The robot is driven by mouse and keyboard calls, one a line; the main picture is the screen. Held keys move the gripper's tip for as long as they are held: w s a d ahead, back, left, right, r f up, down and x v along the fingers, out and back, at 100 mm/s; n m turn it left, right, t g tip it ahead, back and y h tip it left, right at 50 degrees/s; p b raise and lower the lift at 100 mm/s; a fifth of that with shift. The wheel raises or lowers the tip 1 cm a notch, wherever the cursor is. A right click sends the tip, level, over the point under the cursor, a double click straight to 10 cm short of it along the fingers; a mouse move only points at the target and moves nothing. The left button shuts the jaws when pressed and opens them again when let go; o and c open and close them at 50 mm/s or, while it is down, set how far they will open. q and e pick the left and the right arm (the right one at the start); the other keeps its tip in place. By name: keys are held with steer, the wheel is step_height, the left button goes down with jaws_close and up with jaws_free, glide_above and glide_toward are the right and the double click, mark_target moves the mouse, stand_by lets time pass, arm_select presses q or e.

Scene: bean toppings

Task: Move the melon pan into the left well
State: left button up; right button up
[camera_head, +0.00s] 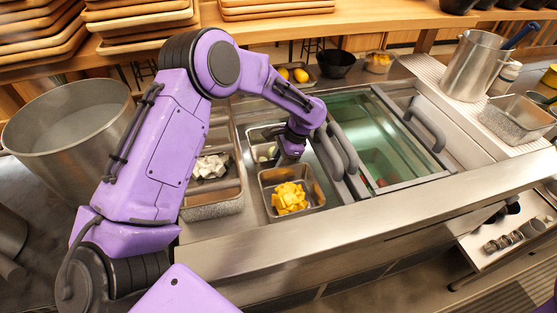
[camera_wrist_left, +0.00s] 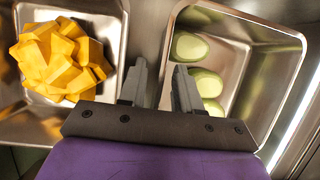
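The melon pan (camera_head: 255,137) is a steel pan with pale green slices, behind the pan of yellow chunks. In the left wrist view the melon pan (camera_wrist_left: 262,45) is at the right, with its slices (camera_wrist_left: 190,46) partly behind a finger. My left gripper (camera_head: 291,150) reaches down at the melon pan's right front side. In the left wrist view its two fingers (camera_wrist_left: 160,88) are apart, and a pan rim appears to run between them; I cannot tell whether they touch it. A glass-topped well (camera_head: 375,125) lies to the right. Which opening is the left well is unclear. My right gripper is not in view.
The yellow-chunk pan (camera_head: 317,199) stands close in front; it also shows in the left wrist view (camera_wrist_left: 117,50). A speckled container (camera_head: 213,207) with white cubes is at left. Dark lid handles (camera_head: 343,150) rise just right of my gripper. A large pot (camera_head: 60,130) stands far left.

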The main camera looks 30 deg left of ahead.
arm_select(q)
steer(key=b+v, duration=0.1)
steer(key=v, duration=1.1)
stand_by(1.0)
